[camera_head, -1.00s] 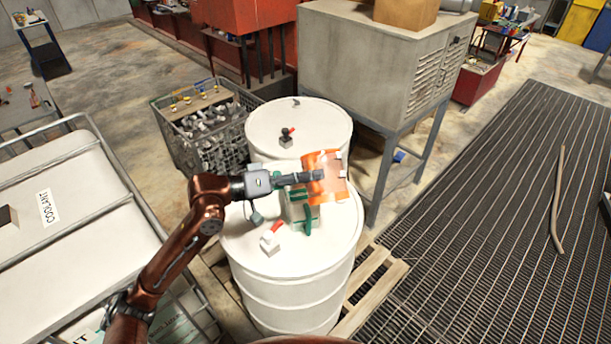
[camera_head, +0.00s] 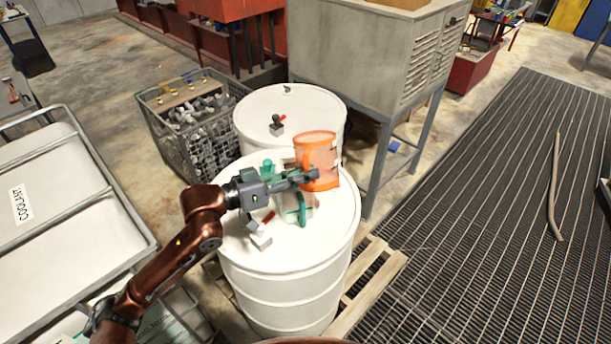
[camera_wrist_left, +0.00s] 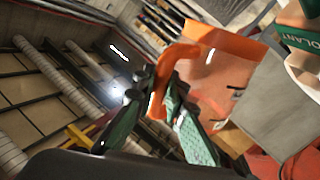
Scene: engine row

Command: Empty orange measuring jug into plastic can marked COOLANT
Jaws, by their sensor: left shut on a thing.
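My left gripper (camera_head: 308,177) is shut on the handle of the orange measuring jug (camera_head: 319,158) and holds it above the front white drum. The jug is nearly upright with its rim uppermost; its contents cannot be seen. In the left wrist view the green fingers (camera_wrist_left: 165,95) close on the jug's handle, with the jug's body (camera_wrist_left: 225,75) to the right. A pale can with green parts (camera_head: 302,211) stands on the drum below, partly hidden by my gripper. A white can with a green COOLANT label (camera_wrist_left: 302,42) shows beyond the jug at upper right. My right gripper is out of view.
The front white drum (camera_head: 285,285) stands on a wooden pallet (camera_head: 372,265), with a second drum (camera_head: 290,105) behind. A large white tank (camera_head: 60,210) marked COOLANT is at left. A grey cabinet (camera_head: 350,55) stands behind. Metal grating (camera_head: 470,220) lies at right.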

